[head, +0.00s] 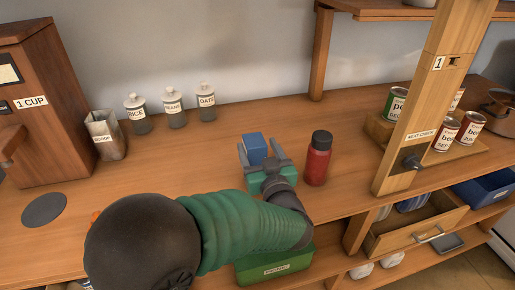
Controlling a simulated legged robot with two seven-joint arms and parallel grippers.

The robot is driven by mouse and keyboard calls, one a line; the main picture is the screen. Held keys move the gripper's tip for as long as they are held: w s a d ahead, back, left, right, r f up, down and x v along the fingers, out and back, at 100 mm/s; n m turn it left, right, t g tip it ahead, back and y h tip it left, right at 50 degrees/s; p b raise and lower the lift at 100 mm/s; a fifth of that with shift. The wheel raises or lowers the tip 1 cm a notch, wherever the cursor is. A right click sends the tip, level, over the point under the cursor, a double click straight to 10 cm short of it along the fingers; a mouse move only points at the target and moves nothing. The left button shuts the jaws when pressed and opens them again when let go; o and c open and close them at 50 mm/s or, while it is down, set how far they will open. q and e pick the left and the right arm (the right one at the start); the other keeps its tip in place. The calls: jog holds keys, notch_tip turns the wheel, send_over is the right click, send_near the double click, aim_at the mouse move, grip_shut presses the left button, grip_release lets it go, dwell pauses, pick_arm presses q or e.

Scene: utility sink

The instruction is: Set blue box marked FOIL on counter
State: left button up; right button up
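A blue box (255,147) is at the middle of the wooden counter (205,165). No marking can be read on it from here. My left gripper (260,151) reaches over the counter with one finger on each side of the box. The fingers are spread wide, with a small gap showing at the right finger; they look open around the box. The gripper hides the box's near lower part, so I cannot see for sure whether its bottom rests on the counter. My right gripper is not in view.
A red bottle with a black cap (318,158) stands close right of my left gripper. Labelled jars (173,110) stand behind left, and a wooden post (420,110) rises at right. An open drawer (415,228) and green box (275,268) are below the counter.

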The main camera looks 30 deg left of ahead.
pick_arm(q)
jog(key=shift+w+d, duration=0.1)
jog(key=p+v, duration=0.1)
jog(key=v, duration=1)
jog(key=shift+s+a, duration=0.2)
jog(key=shift+s, duration=0.15)
jog(key=shift+f, duration=0.1)
